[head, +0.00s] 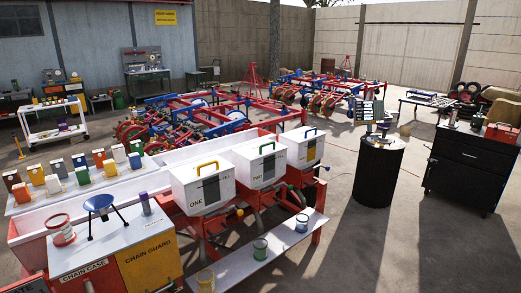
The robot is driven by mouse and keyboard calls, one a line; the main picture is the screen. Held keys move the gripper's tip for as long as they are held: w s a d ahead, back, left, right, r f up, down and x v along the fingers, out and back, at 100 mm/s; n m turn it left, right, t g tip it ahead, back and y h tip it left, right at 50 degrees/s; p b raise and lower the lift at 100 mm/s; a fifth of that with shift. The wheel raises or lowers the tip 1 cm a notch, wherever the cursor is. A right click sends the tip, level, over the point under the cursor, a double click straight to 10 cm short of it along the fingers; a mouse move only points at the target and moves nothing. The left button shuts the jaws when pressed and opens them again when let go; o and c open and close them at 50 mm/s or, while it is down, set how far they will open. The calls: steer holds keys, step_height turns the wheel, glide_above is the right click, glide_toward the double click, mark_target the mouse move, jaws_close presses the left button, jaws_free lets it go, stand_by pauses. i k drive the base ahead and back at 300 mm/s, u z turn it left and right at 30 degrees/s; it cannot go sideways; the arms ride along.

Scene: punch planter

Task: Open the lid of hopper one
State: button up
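Hopper one (187,197) is a white box marked "ONE" on its front, on the planter's frame near the picture's middle. A dark panel shows on the hopper's front. My gripper is not in view.
A white shelf (236,270) with several small cups runs in front of the hoppers. A chain case box (88,271) stands at left front. A black drum (378,175) and a dark cabinet (468,170) stand at right. Concrete floor between shelf and drum is clear.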

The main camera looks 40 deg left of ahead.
mark_target(191, 171)
steer(key=i, duration=1)
steer(key=u, duration=3.05)
steer(key=i, duration=2.3)
steer(key=z, duration=0.5)
